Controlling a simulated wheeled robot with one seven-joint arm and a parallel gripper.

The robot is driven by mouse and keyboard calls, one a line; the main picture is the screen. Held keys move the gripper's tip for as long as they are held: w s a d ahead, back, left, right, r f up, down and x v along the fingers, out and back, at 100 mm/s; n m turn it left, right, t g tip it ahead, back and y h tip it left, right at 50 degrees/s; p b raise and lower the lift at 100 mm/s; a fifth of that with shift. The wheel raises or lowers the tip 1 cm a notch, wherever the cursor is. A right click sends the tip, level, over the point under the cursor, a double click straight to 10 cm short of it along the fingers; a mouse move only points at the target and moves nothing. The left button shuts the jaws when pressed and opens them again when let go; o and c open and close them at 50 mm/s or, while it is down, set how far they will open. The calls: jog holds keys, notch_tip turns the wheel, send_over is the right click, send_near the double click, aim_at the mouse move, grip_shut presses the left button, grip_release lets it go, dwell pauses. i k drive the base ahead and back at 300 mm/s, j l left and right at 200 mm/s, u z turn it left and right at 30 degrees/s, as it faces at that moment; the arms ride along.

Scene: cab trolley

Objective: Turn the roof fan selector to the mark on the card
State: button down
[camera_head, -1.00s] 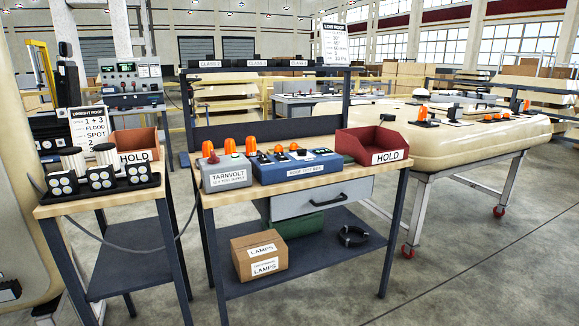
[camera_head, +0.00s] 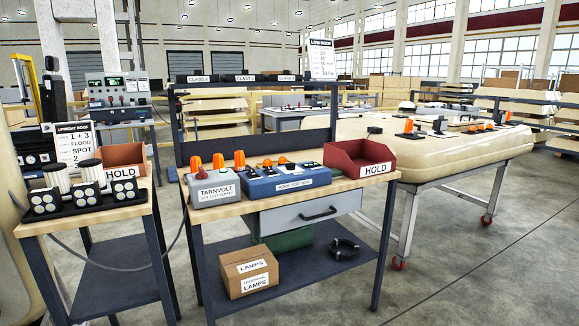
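I cannot make out the roof fan selector for certain at this size. A white card headed LOW ROOF (camera_head: 322,60) stands above the middle bench; its smaller print is too small to read. A second card, headed UPRIGHT ROOF (camera_head: 80,147), stands on the left table and lists 1 + 3, FLOOD, SPOT and 2. A cream roof shell (camera_head: 465,158) lies on a wheeled trolley at the right, with orange beacons and small dark fittings on top. My gripper is not in view.
The middle bench (camera_head: 222,211) holds a grey TARNVOLT supply (camera_head: 214,190), a blue roof test box (camera_head: 290,182) and a red HOLD bin (camera_head: 357,165). The left table (camera_head: 40,226) holds lamps and another HOLD bin (camera_head: 124,158). Clear concrete floor (camera_head: 480,275) lies at front right.

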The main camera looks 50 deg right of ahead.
aim_at(288, 165)
jog(key=l, duration=2.65)
jog(key=i+l, duration=0.3)
jog(key=l, duration=0.15)
